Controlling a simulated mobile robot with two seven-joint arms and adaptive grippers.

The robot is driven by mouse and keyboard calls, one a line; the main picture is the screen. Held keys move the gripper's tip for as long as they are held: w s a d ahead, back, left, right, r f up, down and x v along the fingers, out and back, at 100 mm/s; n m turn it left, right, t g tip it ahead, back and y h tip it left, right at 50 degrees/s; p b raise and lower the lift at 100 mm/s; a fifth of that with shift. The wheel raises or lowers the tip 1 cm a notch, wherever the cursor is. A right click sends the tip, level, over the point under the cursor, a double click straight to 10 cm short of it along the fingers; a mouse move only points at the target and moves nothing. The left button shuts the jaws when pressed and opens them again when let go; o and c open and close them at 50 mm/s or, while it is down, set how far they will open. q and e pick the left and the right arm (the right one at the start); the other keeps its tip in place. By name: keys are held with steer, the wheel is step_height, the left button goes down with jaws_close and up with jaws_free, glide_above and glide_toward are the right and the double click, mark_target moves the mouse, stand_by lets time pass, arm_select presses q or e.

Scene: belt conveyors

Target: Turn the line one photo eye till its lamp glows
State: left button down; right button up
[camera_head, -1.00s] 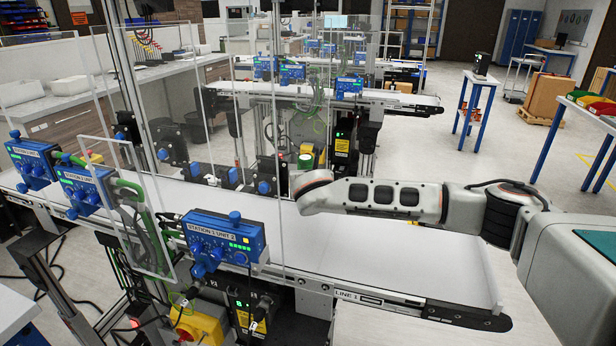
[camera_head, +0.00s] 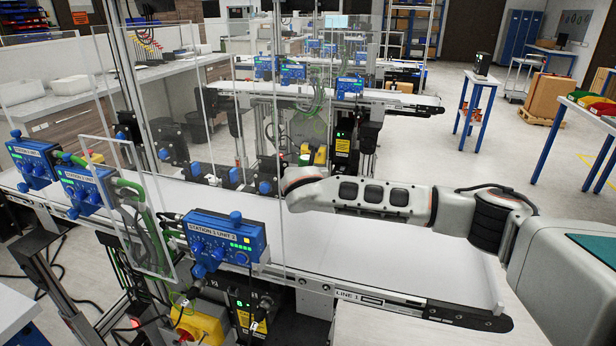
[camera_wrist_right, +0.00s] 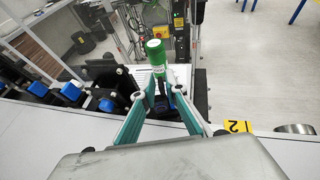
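My right arm (camera_head: 385,197) reaches in from the right over the line one belt (camera_head: 390,245). Its end hides the right gripper in the head view. In the right wrist view the right gripper (camera_wrist_right: 163,97) is open, its two teal fingers spread. A green cylinder with a pale top (camera_wrist_right: 157,58) stands just beyond the fingertips, at the far side of the belt; I cannot tell if it is the photo eye. A dark and blue part shows between the fingers, partly hidden. I see no glowing lamp on either. My left gripper is not in view.
Dark units with blue knobs (camera_wrist_right: 70,92) line the belt's far edge left of the fingers. Clear guard panels and the blue Station 1 Unit 2 box (camera_head: 225,238) stand along the near edge. A yellow tag (camera_wrist_right: 236,127) lies right of the gripper. The belt is clear.

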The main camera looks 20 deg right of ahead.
step_height(320, 180, up, 9)
steer(key=shift+r, duration=0.2)
stand_by(0.3)
